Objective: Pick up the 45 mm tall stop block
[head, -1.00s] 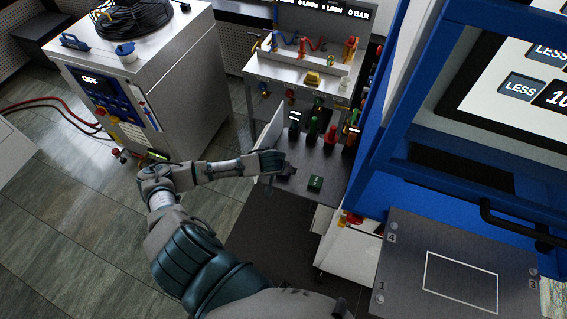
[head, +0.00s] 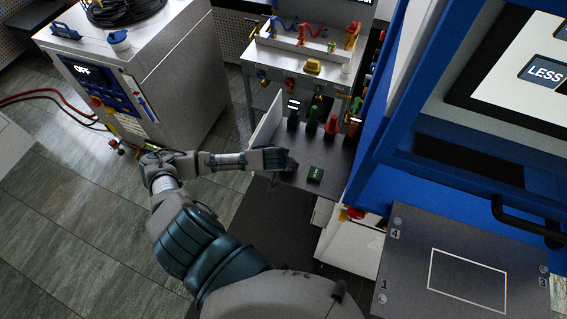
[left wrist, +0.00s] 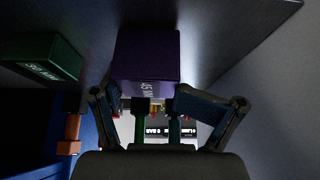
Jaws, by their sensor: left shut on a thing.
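The stop block (left wrist: 147,58) is dark purple with white lettering that reads like "45 MM". In the left wrist view it sits right at the fingertips of my left gripper (left wrist: 158,104), which is shut on it. In the head view my left gripper (head: 288,165) is low over the dark shelf, and it hides most of the block. I cannot tell whether the block is lifted off the shelf. My right gripper is not in view.
A green block (head: 315,174) lies just right of my left gripper; it also shows in the left wrist view (left wrist: 42,58). Several coloured upright pieces (head: 312,122) stand behind on the shelf (head: 335,160). A white panel (head: 265,125) borders its left; the blue press frame (head: 372,150) stands right.

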